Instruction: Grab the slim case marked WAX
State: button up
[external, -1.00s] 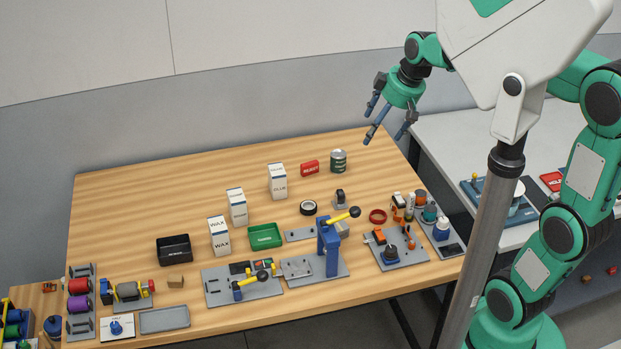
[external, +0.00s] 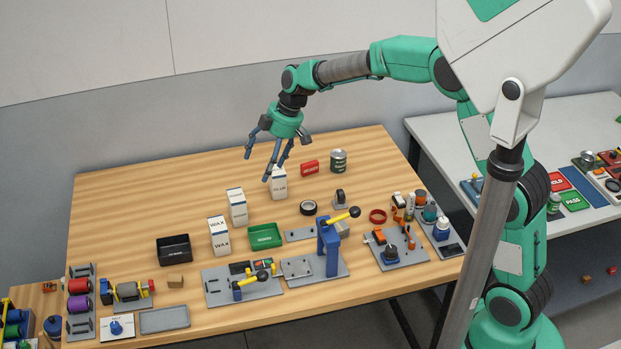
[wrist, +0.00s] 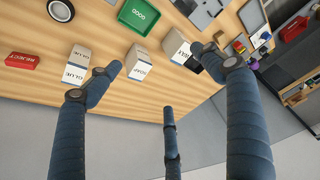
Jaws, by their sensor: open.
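The slim WAX case (external: 220,237) is a white upright carton with dark lettering, standing left of the green tray on the wooden table. In the wrist view the WAX case (wrist: 174,52) shows near the right finger's tip, which looks close to it in the picture but not clearly touching. My gripper (external: 266,164) is open and empty, above the far part of the table, up and right of the WAX case. Its three spread blue fingers (wrist: 156,76) also show in the wrist view.
Similar white cartons stand near: SOAP (wrist: 138,62) beside the WAX case, and GLUE (external: 278,188) below my gripper. A green tray (external: 265,236) and a black bin (external: 174,250) flank the WAX case. A red box (external: 310,168) and can (external: 338,160) stand farther back.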

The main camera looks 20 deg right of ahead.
aim_at(220, 223)
jog(key=a+f+n+g, duration=0.1)
jog(key=a+f+n, duration=0.1)
jog(key=a+f, duration=0.7)
jog(key=shift+w+a+f+n, duration=0.2)
jog(key=shift+a+f+n, duration=0.2)
jog(key=shift+a, duration=0.65)
jog(key=shift+b+x, duration=0.6)
jog(key=shift+x, duration=3.65)
jog(key=shift+f, duration=0.1)
jog(key=shift+b+x, duration=0.5)
jog(key=shift+x, duration=2.05)
jog(key=shift+a, duration=0.1)
jog(key=shift+c, duration=0.5)
jog(key=c, duration=1.4)
